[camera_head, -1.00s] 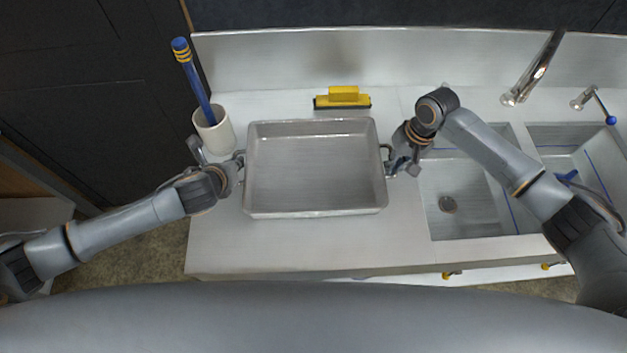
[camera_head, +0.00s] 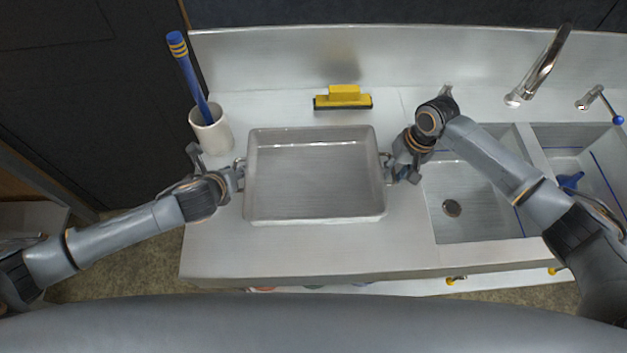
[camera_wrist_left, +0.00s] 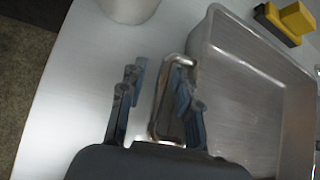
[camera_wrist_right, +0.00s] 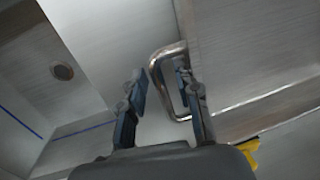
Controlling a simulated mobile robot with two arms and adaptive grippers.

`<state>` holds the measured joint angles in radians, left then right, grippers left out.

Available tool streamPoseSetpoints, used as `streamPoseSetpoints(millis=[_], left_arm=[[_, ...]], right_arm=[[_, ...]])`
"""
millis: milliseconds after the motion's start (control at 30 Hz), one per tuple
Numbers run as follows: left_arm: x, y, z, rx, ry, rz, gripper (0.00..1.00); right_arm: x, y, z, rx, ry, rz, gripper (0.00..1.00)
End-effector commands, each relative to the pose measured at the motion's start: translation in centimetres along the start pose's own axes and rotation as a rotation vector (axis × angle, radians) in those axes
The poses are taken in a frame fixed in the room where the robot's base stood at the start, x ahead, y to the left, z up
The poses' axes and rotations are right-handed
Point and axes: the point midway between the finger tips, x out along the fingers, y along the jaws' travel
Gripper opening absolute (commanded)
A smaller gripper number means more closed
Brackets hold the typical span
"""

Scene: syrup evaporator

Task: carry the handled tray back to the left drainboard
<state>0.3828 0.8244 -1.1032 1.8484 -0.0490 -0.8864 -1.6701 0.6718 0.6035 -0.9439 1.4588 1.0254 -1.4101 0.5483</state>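The handled tray (camera_head: 314,217) is a shallow, empty metal pan. It appears to rest level on the left drainboard (camera_head: 300,255), left of the sinks. My left gripper (camera_head: 238,176) is at its left handle. In the left wrist view, the fingers (camera_wrist_left: 160,100) stand apart with the wire handle (camera_wrist_left: 155,125) between them, nearer the right finger. My right gripper (camera_head: 391,172) is at the right handle. In the right wrist view, its fingers (camera_wrist_right: 164,100) are also apart, with the handle (camera_wrist_right: 158,62) between them. Any fingertip contact is hard to tell.
A white cup (camera_head: 212,138) with a blue brush (camera_head: 187,75) stands behind left of the tray. A yellow-and-black squeegee (camera_head: 343,102) lies behind it, near the backsplash (camera_head: 300,55). A sink basin (camera_head: 470,215) and faucet (camera_head: 540,70) are to the right. Bare drainboard lies in front.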

Motion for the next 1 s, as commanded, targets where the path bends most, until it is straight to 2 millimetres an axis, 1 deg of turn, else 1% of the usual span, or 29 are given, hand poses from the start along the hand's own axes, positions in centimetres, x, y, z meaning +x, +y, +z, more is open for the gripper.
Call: streamPoseSetpoints(millis=[133, 267, 600, 700, 833, 933, 1000], left_arm=[[-0.4, -0.1, 0.0, 0.0, 0.001, -0.002, 0.32], [-1.9, -0.1, -0.1, 0.0, 0.001, -0.003, 0.32], [-8.6, 0.0, 0.0, 0.001, 0.0, -0.001, 0.32], [-10.1, 0.0, -0.1, 0.002, 0.001, 0.0, 0.32], [-11.4, 0.1, 0.0, 0.001, 0.0, 0.001, 0.32], [-11.9, 0.0, 0.0, 0.0, 0.0, 0.0, 0.32], [-12.0, 0.0, 0.0, -0.001, 0.0, 0.001, 0.32]], right_arm=[[0.0, -0.1, 0.0, -0.001, 0.0, -0.002, 0.32], [0.0, -0.1, 0.0, -0.001, 0.0, -0.002, 0.32], [0.0, -0.1, 0.0, -0.002, 0.0, -0.003, 0.32], [0.0, -0.1, 0.0, -0.002, 0.0, -0.003, 0.32], [0.0, -0.1, 0.0, -0.002, 0.0, -0.003, 0.32], [-0.2, -0.1, 0.0, -0.002, 0.001, -0.003, 0.32], [-0.7, -0.1, 0.0, -0.002, 0.001, -0.003, 0.32]])
